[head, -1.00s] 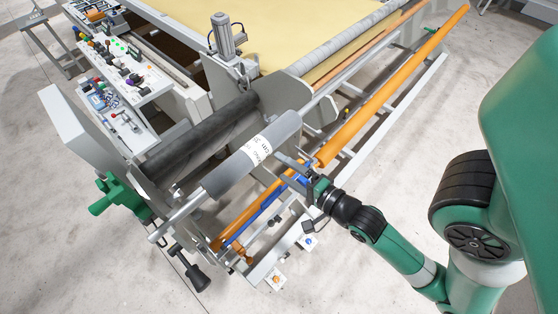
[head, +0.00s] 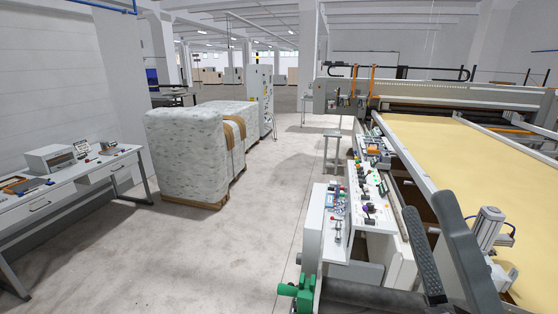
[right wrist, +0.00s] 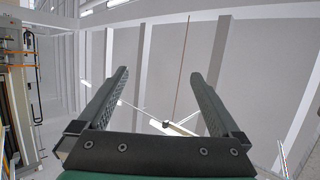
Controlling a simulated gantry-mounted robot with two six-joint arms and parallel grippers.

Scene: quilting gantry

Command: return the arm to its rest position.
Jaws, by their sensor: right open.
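My right gripper (head: 423,205) shows at the lower right of the head view, close to the camera. Its two long grey fingers point up and are apart, with nothing between them. In the right wrist view the same gripper (right wrist: 158,74) is open and empty, with the ceiling beams behind it. My left gripper is in neither view.
The quilting machine's yellow fabric bed (head: 475,165) fills the right side. Wrapped pallets (head: 185,150) and a workbench (head: 75,185) are on the left. The floor between is clear.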

